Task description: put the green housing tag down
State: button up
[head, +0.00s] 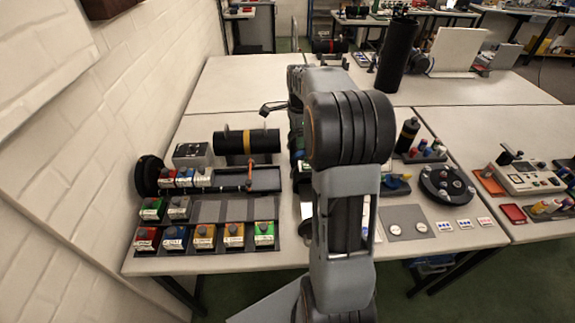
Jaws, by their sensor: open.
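My arm rises through the middle of the head view and bends at a large dark joint. Only a dark edge of my gripper (297,142) seems to show left of that joint. Its fingertips, and anything between them, are hidden. A bit of green shows beside it, too small and covered to tell whether it is the green housing tag. Two green-fronted blocks stand on the table: one at the left of the middle row (151,209), one at the right end of the front row (264,233). I cannot tell whether either is the tag.
A round dark holder (447,186) and a grey mat with white discs (394,231) are at right. A wall borders the left.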

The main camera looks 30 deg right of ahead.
jog(key=s+a+r+n+t, duration=0.1)
jog(key=s+a+r+n, duration=0.2)
jog(key=s+a+n, duration=0.15)
jog(key=s+a+r+n+t, duration=0.1)
jog(key=s+a+r+n, duration=0.15)
jog(key=a+n, duration=0.3)
jog(key=s+a+f+n+t, duration=0.2)
jog(key=s+a+n, duration=0.6)
jog(key=s+n, duration=0.3)
jog(key=shift+s+a+f, duration=0.15)
jog(key=shift+a+f, duration=0.1)
jog(key=shift+a, duration=0.1)
jog(key=shift+c, duration=0.5)
